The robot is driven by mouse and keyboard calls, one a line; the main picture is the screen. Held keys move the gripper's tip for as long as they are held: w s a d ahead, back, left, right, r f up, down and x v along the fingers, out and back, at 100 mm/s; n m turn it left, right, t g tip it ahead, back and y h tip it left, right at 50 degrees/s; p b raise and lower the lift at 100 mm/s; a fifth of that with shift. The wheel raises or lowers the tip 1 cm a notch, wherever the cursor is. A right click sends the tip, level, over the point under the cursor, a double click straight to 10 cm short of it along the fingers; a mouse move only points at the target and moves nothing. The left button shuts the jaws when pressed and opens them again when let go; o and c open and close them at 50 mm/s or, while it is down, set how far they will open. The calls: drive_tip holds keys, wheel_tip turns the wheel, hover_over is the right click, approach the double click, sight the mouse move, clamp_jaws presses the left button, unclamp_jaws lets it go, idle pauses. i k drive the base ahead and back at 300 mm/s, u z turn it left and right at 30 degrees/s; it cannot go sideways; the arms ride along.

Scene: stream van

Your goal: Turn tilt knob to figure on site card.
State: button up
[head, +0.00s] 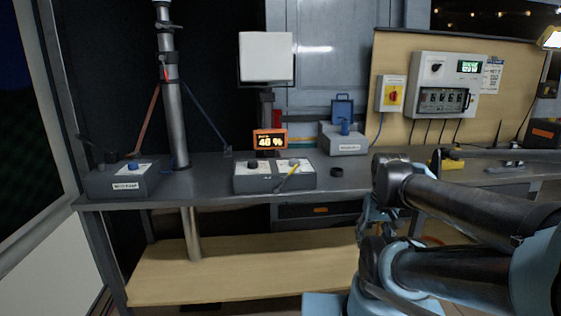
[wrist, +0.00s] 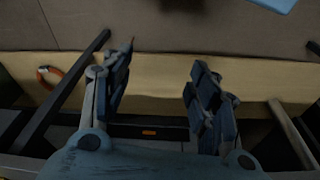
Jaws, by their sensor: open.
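A grey control box (head: 247,187) stands at the middle of the bench. It has a black knob (head: 253,164) on its left part and a yellow lever-like piece (head: 289,177) on its right part. An orange-framed display (head: 270,140) behind it seems to read 46 %. A white card (head: 492,76) hangs on the board at the right; its writing is too small to read. I cannot tell for certain which knob is the tilt knob. My gripper shows in the wrist view (wrist: 158,85) with its fingers apart and nothing between them. In the head view my arm is right of the control box.
A box with a blue knob (head: 133,166) stands left, by the mast (head: 174,115). A grey box with a blue top piece (head: 345,141) stands behind right. A small black round piece (head: 337,171) lies beside the control box. A wooden lower shelf (head: 250,262) lies below.

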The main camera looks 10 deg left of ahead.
sight(292, 162)
drive_tip(key=k, duration=1)
drive_tip(key=u, duration=0.55)
drive_tip(key=i, duration=0.85)
drive_tip(key=z, duration=0.1)
